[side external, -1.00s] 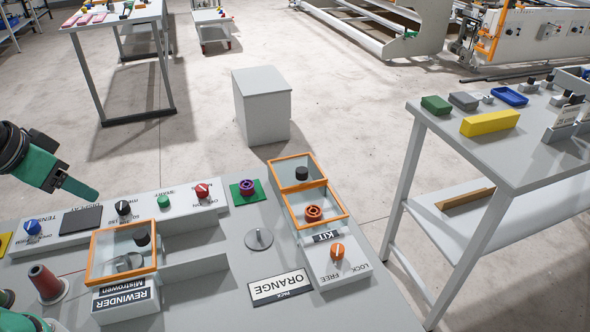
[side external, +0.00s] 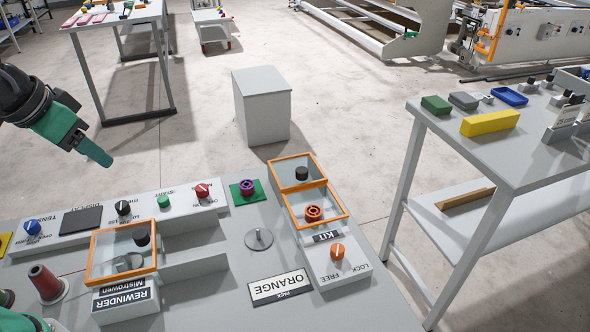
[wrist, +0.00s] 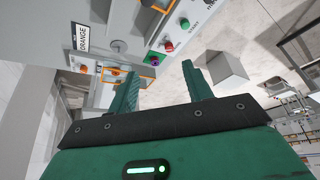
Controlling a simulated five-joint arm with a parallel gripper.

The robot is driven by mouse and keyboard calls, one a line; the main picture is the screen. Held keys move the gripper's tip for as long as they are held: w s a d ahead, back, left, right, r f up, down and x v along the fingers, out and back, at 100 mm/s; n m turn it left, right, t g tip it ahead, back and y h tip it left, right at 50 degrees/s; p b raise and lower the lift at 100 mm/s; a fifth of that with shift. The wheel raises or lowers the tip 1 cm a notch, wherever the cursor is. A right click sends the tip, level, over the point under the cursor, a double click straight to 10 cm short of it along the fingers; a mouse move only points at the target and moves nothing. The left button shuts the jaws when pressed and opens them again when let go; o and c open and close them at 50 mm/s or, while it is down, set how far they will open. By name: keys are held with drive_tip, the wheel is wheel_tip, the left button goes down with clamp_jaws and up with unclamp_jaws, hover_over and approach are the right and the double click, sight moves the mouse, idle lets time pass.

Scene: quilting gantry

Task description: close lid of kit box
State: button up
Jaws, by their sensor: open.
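The kit box (side external: 346,262) stands at the right of the grey bench in the side view, with a KIT label and an orange LOCK/FREE knob (side external: 337,251). Its orange-framed clear lid (side external: 294,158) appears tipped back beyond the box opening, with a black knob (side external: 302,173) on it. A red ring-shaped part (side external: 313,213) sits inside the opening. My gripper (side external: 97,155) is raised at the left, well away from the box. In the wrist view my gripper (wrist: 157,84) is open and empty; its left finger partly hides the box.
A rewinder box (side external: 122,290) with an orange-framed cover stands left of the kit box. A control panel (side external: 180,205) with knobs runs behind it. A purple spool (side external: 247,187) on a green pad and a grey disc (side external: 259,239) lie between. An ORANGE sign (side external: 280,287) is in front.

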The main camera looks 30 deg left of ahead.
drive_tip(key=w+d+r+m+g, duration=0.1)
drive_tip(key=w+d+r, duration=0.15)
drive_tip(key=w, duration=0.45)
drive_tip(key=w+d+r+m, duration=0.1)
drive_tip(key=w+r, duration=0.2)
drive_tip(key=w, duration=0.3)
drive_tip(key=m+g, duration=0.4)
drive_tip(key=m, duration=0.2)
hover_over(302, 170)
drive_tip(key=f, duration=1.8)
drive_tip(key=shift+a+f, duration=0.15)
drive_tip(key=shift+a, duration=0.2)
drive_tip(key=shift+d+f, duration=0.3)
drive_tip(key=shift+f, duration=0.2)
drive_tip(key=shift+f, duration=0.35)
drive_tip(key=shift+f, duration=3.55)
